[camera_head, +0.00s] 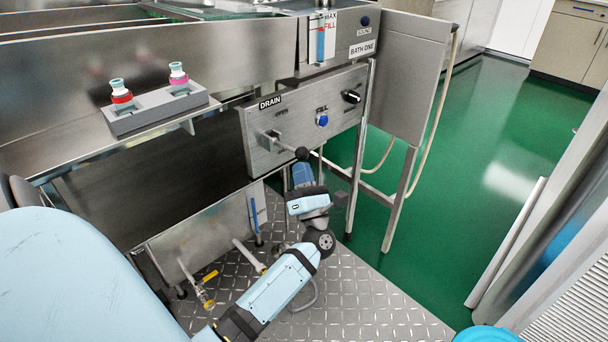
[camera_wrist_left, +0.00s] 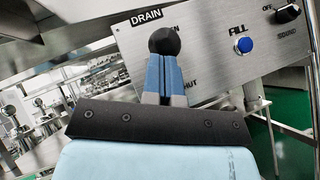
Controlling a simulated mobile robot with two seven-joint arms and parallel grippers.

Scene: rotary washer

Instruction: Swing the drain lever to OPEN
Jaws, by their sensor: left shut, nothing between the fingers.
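The drain lever (camera_head: 286,147) is a metal bar with a black ball knob, on the steel panel under the DRAIN label (camera_head: 270,102). It juts out to the right and slightly down, nearer the lower SHUT marking than the OPEN marking (camera_head: 281,113) above. My left gripper (camera_head: 302,167) is shut and empty, just below the knob. In the left wrist view the closed blue fingertips (camera_wrist_left: 165,63) reach up to the black knob (camera_wrist_left: 164,40), which hides the lever's bar. I cannot tell whether they touch. My right gripper is out of view.
The panel also carries a blue FILL button (camera_head: 322,119) and a black SOUND knob (camera_head: 351,97). A grey holder (camera_head: 155,112) with two capped bottles sits on a ledge at left. A yellow-handled valve (camera_head: 207,283) stands low. Green floor lies clear at right.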

